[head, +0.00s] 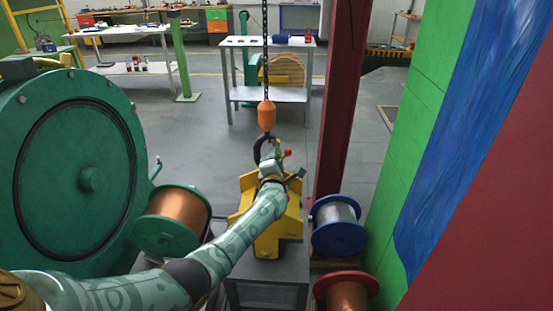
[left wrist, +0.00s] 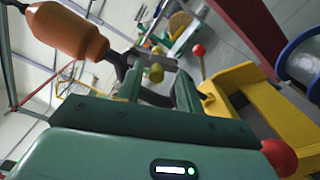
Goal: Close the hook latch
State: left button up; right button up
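The dark hook (head: 263,150) hangs under an orange block (head: 266,115) on a chain. In the left wrist view the orange block (left wrist: 66,30) is at upper left, with part of the dark hook (left wrist: 122,60) at its lower end. A grey latch-like bar (left wrist: 152,60) runs from the hook across the fingertips; whether it touches them I cannot tell. A small yellow cylinder (left wrist: 156,74) shows between the fingers. My left gripper (head: 271,162) is at the hook, its two fingers (left wrist: 158,82) apart. My arm hides part of the hook's surroundings. My right gripper is not in view.
A yellow stand (head: 265,240) is below the hook. A red ball on a rod (left wrist: 198,49) is just beyond the fingers. A dark red column (head: 340,100), a blue spool (head: 338,225) and a copper spool (head: 172,218) stand close by. A grey table (head: 270,95) is behind.

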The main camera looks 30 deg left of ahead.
pick_arm(q)
jog(key=shift+r, duration=0.15)
